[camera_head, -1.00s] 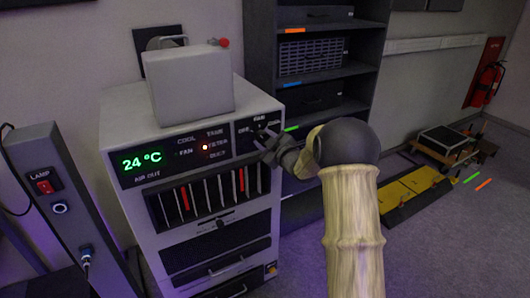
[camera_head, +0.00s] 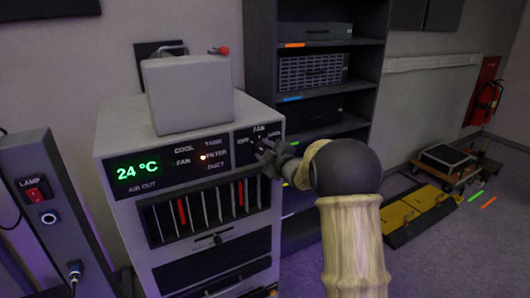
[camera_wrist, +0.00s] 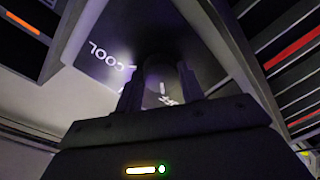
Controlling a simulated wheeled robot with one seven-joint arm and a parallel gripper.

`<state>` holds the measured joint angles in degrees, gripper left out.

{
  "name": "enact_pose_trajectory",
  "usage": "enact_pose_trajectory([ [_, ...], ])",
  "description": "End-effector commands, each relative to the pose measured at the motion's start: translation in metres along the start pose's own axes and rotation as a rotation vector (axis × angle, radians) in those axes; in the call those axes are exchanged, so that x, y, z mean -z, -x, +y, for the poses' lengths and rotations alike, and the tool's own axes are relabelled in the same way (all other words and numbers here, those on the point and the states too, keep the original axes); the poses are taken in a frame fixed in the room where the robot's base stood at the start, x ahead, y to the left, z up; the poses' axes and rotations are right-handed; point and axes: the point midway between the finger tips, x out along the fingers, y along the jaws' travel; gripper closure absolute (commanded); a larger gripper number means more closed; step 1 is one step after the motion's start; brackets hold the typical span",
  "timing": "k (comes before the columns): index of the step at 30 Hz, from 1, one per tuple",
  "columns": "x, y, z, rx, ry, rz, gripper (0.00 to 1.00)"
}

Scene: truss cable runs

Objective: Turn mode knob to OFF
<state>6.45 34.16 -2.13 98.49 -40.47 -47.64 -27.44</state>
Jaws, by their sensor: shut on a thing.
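The mode knob (camera_wrist: 157,66) is a dark round knob on the black panel at the upper right of the grey air unit (camera_head: 130,118). In the wrist view it sits between the two fingers of my gripper (camera_wrist: 161,84), which is shut on it. A short white mark shows between the fingers, near partly hidden lettering that looks like OFF. COOL is readable to the upper left. In the head view my gripper (camera_head: 264,156) reaches the panel from the right and hides the knob. The knob's exact setting cannot be told.
The unit's display (camera_head: 139,172) reads 24 °C, with an orange light beside FILTER. Vent slats (camera_head: 205,208) are below the panel. A lamp post (camera_head: 45,190) stands at left, a dark shelf (camera_head: 310,95) behind. The floor at right is partly clear.

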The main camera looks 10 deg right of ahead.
Motion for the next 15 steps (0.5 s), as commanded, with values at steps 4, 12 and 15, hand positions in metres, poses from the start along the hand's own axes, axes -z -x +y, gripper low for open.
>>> enact_pose_trajectory([
  [4,0.0006,-0.0003,-0.0013,0.003,0.001,0.002,0.40],
  [12,0.0001,0.0003,-0.0006,0.001,0.000,0.001,0.40],
  [15,-0.0001,0.0039,-0.0002,0.000,0.000,0.000,0.40],
])
